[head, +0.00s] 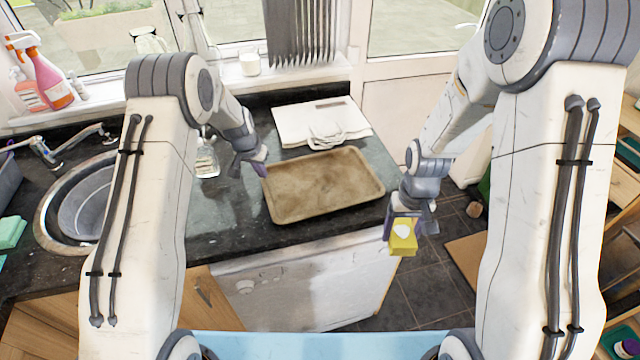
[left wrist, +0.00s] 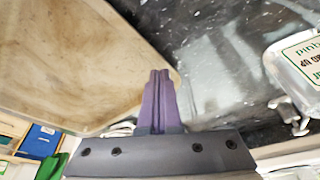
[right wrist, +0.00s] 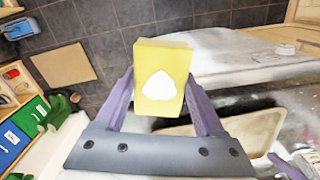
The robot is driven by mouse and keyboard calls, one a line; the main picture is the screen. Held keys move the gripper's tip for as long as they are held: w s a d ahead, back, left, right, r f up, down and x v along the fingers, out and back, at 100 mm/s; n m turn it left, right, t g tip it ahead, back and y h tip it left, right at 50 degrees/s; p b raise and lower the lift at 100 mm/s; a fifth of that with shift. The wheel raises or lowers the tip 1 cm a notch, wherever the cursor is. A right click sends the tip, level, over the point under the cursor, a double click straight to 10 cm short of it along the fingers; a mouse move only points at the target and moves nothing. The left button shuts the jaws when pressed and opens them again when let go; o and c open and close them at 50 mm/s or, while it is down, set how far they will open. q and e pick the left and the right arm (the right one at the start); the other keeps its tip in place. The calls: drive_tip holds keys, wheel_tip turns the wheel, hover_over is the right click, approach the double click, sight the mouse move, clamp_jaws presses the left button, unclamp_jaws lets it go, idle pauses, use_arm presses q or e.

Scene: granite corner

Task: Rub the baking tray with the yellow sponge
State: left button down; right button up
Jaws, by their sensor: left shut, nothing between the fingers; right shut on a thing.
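The baking tray (head: 323,184) is brown and stained and lies flat on the dark granite counter. It also shows in the left wrist view (left wrist: 70,60) and at the lower right of the right wrist view (right wrist: 255,132). My left gripper (head: 262,168) is shut and empty at the tray's left rim; in the left wrist view its fingertips (left wrist: 160,73) overlap the tray's edge. My right gripper (head: 402,222) is shut on the yellow sponge (head: 403,243), past the counter's right front edge. The sponge, with a white patch, sits between both fingers in the right wrist view (right wrist: 160,68).
A white scale-like board (head: 300,122) with a folded white cloth lies behind the tray. A round sink (head: 85,195) is at the left. A clear container (head: 207,160) stands left of the tray. The floor (head: 415,290) drops away below the sponge.

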use_arm(q)
drive_tip(key=shift+f+b, duration=0.45)
drive_tip(key=shift+f, duration=0.1)
use_arm(e)
drive_tip(key=shift+f, duration=0.45)
use_arm(q)
drive_tip(key=shift+r, duration=0.15)
use_arm(e)
drive_tip(key=shift+r, duration=0.1)
